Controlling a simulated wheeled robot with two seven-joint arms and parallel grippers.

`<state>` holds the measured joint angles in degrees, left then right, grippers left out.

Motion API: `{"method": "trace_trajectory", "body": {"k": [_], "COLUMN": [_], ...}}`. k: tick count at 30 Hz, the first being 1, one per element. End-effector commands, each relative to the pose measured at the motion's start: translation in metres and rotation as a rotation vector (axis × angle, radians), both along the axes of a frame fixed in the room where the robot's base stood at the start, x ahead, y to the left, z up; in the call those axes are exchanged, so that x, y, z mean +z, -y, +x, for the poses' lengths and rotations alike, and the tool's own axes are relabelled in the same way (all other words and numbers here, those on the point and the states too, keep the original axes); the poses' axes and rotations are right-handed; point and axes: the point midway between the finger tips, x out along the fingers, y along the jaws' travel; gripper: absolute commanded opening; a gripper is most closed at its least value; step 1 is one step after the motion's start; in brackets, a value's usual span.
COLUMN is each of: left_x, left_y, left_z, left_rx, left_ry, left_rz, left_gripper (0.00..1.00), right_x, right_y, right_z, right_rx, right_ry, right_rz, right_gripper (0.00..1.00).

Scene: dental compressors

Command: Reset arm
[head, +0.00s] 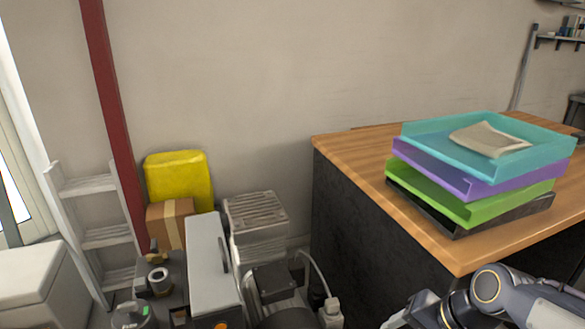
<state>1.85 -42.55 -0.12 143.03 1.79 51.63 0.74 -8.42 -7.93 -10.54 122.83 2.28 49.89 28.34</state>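My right arm comes in at the lower right, grey and black, in front of the wooden-topped counter's near corner. Its far end, which seems to be part of my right gripper (412,311), is cut by the bottom edge; I cannot make out the fingers or anything held. My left arm and gripper are out of view. The compressor equipment (272,283) stands low at the bottom centre, with a grey box-shaped unit (212,265) beside it.
The counter (350,155) fills the right side, bearing stacked trays (470,185) with paper (489,139) on top. A yellow container (180,178), cardboard box (171,224), ribbed light unit (257,213) and white ladder (93,186) stand left. The wall above is clear.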

Motion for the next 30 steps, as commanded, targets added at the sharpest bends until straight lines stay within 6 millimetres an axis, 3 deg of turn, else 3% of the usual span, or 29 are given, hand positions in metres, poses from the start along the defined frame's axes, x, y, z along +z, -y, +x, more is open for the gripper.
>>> {"method": "trace_trajectory", "body": {"k": [1,6,16,18,26,30], "left_x": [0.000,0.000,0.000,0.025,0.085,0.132], "left_y": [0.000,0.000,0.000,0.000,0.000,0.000], "left_z": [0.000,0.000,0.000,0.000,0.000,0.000], "left_rx": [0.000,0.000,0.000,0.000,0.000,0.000], "left_ry": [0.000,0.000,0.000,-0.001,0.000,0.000], "left_rz": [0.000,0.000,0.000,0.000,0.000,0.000], "left_gripper": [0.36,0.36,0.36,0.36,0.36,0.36], "right_x": [0.008,0.015,0.006,0.031,0.092,0.139], "right_y": [0.003,0.003,-0.001,-0.001,-0.001,-0.001], "right_z": [-0.018,-0.064,-0.117,-0.117,-0.116,-0.116], "right_rx": [0.038,0.174,0.342,0.348,0.346,0.346], "right_ry": [0.058,0.201,0.377,0.375,0.373,0.373], "right_rz": [-0.008,-0.070,-0.220,-0.220,-0.217,-0.217], "right_gripper": [0.62,0.62,0.62,0.62,0.62,0.62]}}
